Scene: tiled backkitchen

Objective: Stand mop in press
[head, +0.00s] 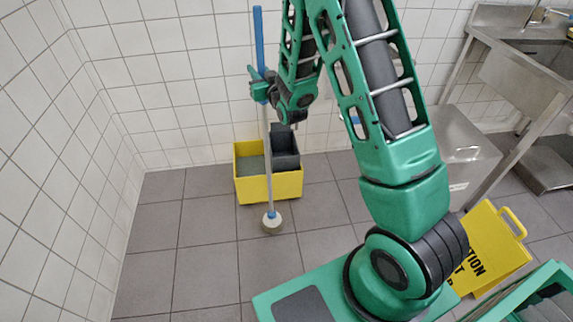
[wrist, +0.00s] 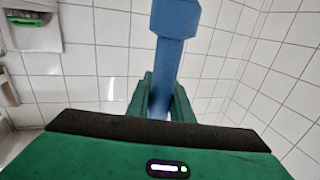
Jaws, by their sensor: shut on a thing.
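The mop (head: 268,150) has a blue upper handle, a grey lower shaft and a round pale head (head: 272,222) at its bottom end. My gripper (head: 261,88) is shut on the blue part of the handle and holds the mop nearly upright. In the wrist view the blue handle (wrist: 174,60) runs between my gripper's fingers (wrist: 165,98). The yellow bucket (head: 270,188) stands on the floor with a dark grey press (head: 286,160) at its right side. In the head view the mop passes in front of the bucket, its head just below the bucket's front edge. Whether the head touches the floor I cannot tell.
A yellow caution sign (head: 492,250) is at the lower right. A steel sink unit (head: 520,70) and a grey box (head: 465,150) stand at the right. Tiled walls (head: 60,150) close off the left and back. Floor left of the bucket is clear.

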